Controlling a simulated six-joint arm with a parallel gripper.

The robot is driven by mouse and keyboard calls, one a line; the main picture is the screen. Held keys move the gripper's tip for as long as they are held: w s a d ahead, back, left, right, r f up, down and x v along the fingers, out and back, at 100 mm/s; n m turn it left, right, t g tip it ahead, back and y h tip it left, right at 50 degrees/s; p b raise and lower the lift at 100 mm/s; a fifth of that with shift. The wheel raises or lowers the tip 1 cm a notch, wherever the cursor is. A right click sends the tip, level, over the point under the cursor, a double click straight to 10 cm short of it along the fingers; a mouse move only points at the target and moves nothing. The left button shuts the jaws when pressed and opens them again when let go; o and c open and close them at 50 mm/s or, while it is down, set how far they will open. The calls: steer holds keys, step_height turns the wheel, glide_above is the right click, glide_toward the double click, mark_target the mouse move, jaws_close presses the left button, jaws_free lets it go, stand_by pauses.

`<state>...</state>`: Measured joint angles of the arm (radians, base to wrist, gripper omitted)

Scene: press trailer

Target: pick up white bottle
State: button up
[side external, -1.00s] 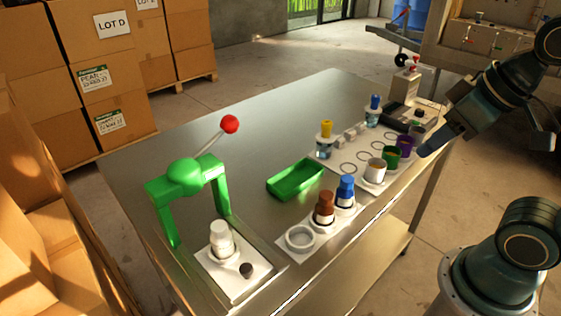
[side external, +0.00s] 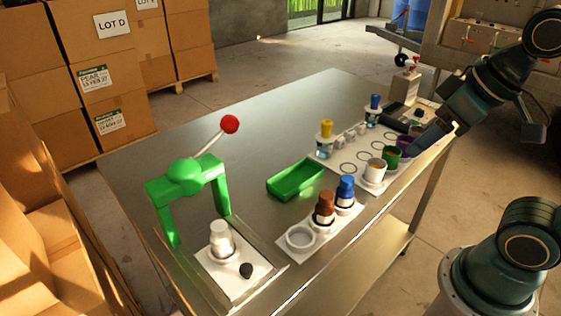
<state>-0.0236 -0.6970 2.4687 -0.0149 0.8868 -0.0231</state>
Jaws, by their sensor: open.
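A white bottle (side external: 221,240) stands upright on the white base plate (side external: 233,280) of the green press (side external: 190,178), at the near left of the table. The press's lever with a red knob (side external: 230,124) is raised above it. My gripper (side external: 425,145) is at the right end of the table, by the purple and green cups, far from the white bottle. It is open, and no object shows between its fingers, though they are dark and partly hard to make out.
A brown bottle (side external: 324,206) and a blue bottle (side external: 346,190) stand in a white holder beside an empty ring (side external: 300,238). A green tray (side external: 296,180) lies mid-table. A white board with cups (side external: 376,170) and a yellow-capped bottle (side external: 325,138) is farther right. The table's back left is clear.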

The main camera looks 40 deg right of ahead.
steer(key=w+a+n+y, duration=0.1)
steer(key=w+a+n, duration=0.25)
steer(key=w, duration=0.25)
steer(key=n+g+y, duration=0.3)
steer(key=n+g, duration=0.1)
steer(key=n, duration=0.5)
glide_toward(221, 226)
steer(key=shift+s+r+m, duration=0.15)
steer(key=shift+m, duration=0.1)
steer(key=shift+a, duration=0.1)
steer(key=shift+x, duration=4.25)
steer(key=shift+w, duration=0.2)
steer(key=shift+d+x, duration=0.15)
steer(key=shift+x, duration=1.15)
steer(key=shift+d+x, duration=0.2)
steer(key=shift+x, duration=1.05)
steer(key=shift+w, duration=0.1)
